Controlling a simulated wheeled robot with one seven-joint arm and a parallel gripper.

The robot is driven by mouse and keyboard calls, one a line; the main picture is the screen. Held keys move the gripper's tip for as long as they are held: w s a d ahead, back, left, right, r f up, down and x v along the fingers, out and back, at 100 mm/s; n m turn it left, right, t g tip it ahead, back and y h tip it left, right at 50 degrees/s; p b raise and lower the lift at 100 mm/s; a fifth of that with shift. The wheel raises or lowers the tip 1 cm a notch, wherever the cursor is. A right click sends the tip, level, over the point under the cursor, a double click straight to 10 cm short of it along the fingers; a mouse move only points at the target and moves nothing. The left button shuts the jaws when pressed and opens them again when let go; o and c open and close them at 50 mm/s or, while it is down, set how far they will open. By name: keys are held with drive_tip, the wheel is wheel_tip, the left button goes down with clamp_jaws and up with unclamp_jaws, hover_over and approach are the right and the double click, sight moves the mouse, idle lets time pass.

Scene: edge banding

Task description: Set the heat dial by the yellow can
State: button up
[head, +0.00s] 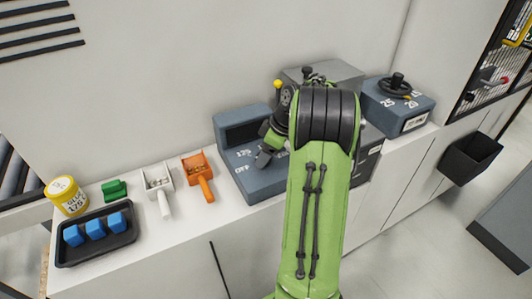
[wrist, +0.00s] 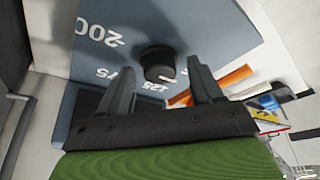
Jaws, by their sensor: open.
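The yellow can (head: 67,196) stands at the left end of the counter; its label appears to read GLUE 175. The blue-grey heater box (head: 245,166) shows printed 175 and OFF marks in the head view. Its black heat dial (wrist: 158,62) shows in the wrist view, with 200, 175 and 125 printed around it. My gripper (wrist: 157,72) is open, one finger on each side of the dial in that view; I cannot tell whether they touch it. In the head view my gripper hides the dial. The dial's setting cannot be read.
A black tray (head: 98,253) with blue blocks, a green block (head: 114,190), a white scoop (head: 160,185) and an orange scoop (head: 199,178) lie left of the heater box. Another dial box (head: 398,105) stands to the right. A dark bin (head: 470,158) hangs at far right.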

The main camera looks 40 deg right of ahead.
drive_tip(key=c, duration=1.1)
drive_tip(key=shift+o, duration=0.2)
